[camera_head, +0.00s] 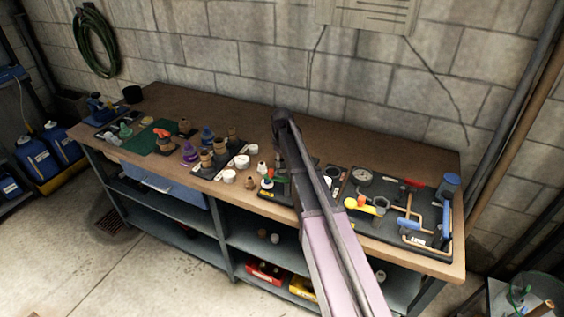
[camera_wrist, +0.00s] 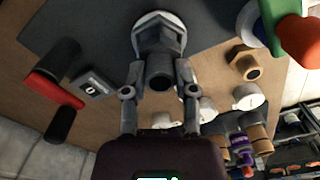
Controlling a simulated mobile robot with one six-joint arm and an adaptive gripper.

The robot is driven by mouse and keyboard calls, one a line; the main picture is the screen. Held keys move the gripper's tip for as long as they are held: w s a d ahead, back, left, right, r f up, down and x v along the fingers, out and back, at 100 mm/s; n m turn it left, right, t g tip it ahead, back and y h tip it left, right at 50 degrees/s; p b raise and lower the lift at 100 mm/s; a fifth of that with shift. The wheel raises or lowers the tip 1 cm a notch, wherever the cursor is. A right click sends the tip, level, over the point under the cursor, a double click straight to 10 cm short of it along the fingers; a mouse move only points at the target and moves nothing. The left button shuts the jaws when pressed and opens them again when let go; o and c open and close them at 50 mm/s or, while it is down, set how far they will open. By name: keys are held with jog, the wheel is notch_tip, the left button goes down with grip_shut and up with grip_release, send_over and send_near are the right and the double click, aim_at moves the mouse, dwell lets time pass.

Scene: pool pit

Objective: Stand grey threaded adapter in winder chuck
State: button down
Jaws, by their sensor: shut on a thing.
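In the wrist view my gripper (camera_wrist: 159,82) is shut on a dark grey adapter (camera_wrist: 160,72), with one finger on each side of it. Directly behind the adapter is a grey hexagonal piece with a pale round rim (camera_wrist: 158,18), over a dark plate (camera_wrist: 85,28). I cannot tell whether this piece is part of the adapter or the winder chuck, nor whether the adapter is seated or apart from it. A red bar with black grips (camera_wrist: 55,88) lies to the left. In the head view my arm hides the gripper and the adapter.
Brown fittings and white caps stand close on the right in the wrist view, near a brown hex fitting (camera_wrist: 245,63). In the head view a pipe-and-gauge board (camera_head: 390,222) is right of my arm. The back of the bench (camera_head: 225,112) is clear.

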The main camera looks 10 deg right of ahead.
jog(key=shift+f+b, duration=1.15)
dwell(0.7)
jog(key=shift+c, duration=1.6)
grip_release()
jog(key=o, duration=0.3)
jog(key=shift+r, duration=0.2)
jog(key=shift+r+p, duration=3.85)
jog(key=shift+p, duration=0.2)
